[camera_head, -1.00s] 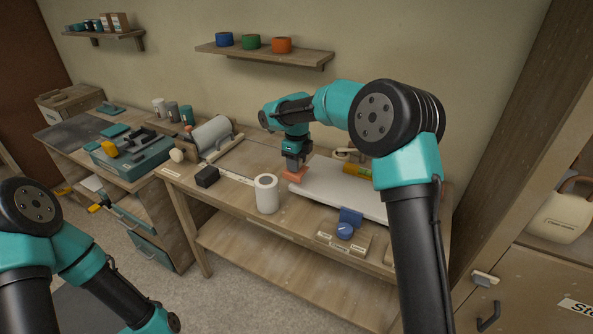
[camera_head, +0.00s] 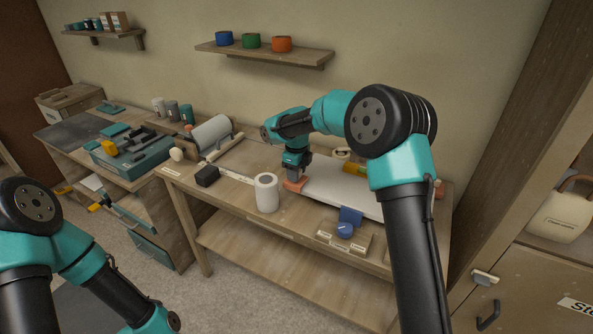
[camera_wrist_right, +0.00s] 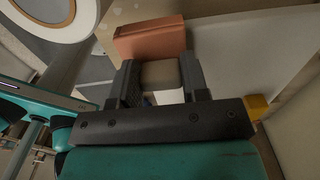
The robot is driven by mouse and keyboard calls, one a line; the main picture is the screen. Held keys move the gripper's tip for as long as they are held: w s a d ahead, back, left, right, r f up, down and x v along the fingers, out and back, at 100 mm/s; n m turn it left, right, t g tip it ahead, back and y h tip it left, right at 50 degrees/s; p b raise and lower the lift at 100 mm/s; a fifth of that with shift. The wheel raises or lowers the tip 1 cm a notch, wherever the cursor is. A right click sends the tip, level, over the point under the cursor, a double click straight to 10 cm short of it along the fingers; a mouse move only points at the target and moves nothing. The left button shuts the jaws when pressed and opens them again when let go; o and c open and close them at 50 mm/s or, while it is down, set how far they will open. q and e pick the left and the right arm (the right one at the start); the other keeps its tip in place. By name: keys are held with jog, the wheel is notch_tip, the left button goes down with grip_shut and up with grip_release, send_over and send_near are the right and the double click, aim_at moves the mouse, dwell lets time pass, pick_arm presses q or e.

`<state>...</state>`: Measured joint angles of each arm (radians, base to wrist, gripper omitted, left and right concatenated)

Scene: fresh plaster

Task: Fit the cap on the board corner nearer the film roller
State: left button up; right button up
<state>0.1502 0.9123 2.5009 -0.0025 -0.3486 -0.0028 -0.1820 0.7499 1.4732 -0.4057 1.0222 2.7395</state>
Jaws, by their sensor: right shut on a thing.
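The white board (camera_head: 335,192) lies on the workbench under and behind my right arm. My right gripper (camera_head: 294,178) is shut on the orange-red cap (camera_head: 292,186), at the board's left end, on the side of the grey film roller (camera_head: 211,132). In the right wrist view the cap (camera_wrist_right: 150,38) shows just beyond the right gripper's fingers (camera_wrist_right: 160,76), close beside the white board (camera_wrist_right: 235,55). I cannot tell whether the cap is seated on the corner. My left arm shows at the lower left, but its gripper is out of view.
A white roll (camera_head: 267,193) stands upright near the bench's front edge, left of the cap. A black block (camera_head: 207,176) lies further left. A blue piece (camera_head: 350,216) and a labelled wooden holder (camera_head: 343,238) sit at the board's front edge. A yellow tool (camera_head: 354,169) lies behind.

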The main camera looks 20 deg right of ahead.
jog(key=shift+f, duration=0.1)
jog(key=o, duration=1)
jog(key=shift+o, duration=0.2)
notch_tip(320, 180, up, 13)
dwell(0.4)
